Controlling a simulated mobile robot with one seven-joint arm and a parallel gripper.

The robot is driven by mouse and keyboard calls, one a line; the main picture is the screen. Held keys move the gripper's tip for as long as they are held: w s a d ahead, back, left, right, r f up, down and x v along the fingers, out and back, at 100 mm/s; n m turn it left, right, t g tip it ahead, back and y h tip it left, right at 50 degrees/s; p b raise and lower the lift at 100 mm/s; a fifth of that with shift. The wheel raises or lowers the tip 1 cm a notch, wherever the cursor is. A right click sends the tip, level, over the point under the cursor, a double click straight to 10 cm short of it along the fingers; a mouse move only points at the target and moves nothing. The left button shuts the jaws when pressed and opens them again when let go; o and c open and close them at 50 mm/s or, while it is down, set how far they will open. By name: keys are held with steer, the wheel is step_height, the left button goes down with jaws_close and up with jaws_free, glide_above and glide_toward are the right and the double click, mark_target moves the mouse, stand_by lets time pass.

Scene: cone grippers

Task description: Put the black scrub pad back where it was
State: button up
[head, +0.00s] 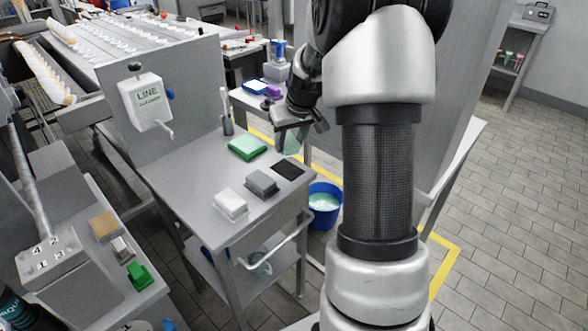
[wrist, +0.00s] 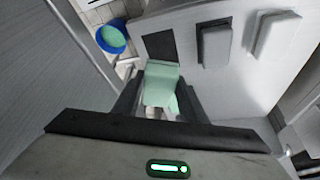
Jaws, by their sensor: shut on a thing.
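A flat black square (head: 288,169) lies on the grey cart top (head: 190,173), near its right corner. It also shows in the wrist view (wrist: 159,46). I cannot tell whether it is the black scrub pad or a dark marked patch. My gripper (head: 301,124) is above the far right end of the cart. In the wrist view its fingers (wrist: 158,104) are shut on a pale green piece (wrist: 161,80), which also hangs below them in the head view (head: 291,144). No other black pad is clearly visible.
Beside the black square are a grey pad (head: 262,183), a white pad (head: 231,205) and a green pad (head: 247,147). A bottle (head: 227,123) stands at the cart's back edge. A blue bucket (head: 323,212) stands on the floor to the right. A white dispenser (head: 146,103) hangs on the panel.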

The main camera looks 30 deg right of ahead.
mark_target(288, 171)
step_height(288, 171, down, 8)
steer(key=shift+r+b, duration=0.15)
steer(key=shift+b, duration=0.55)
steer(key=shift+f, duration=0.2)
steer(key=o, duration=0.9)
steer(key=shift+o, duration=0.2)
steer(key=shift+s+r, duration=0.1)
steer(key=shift+r, duration=0.5)
steer(key=p+v, duration=0.2)
steer(key=v, duration=0.9)
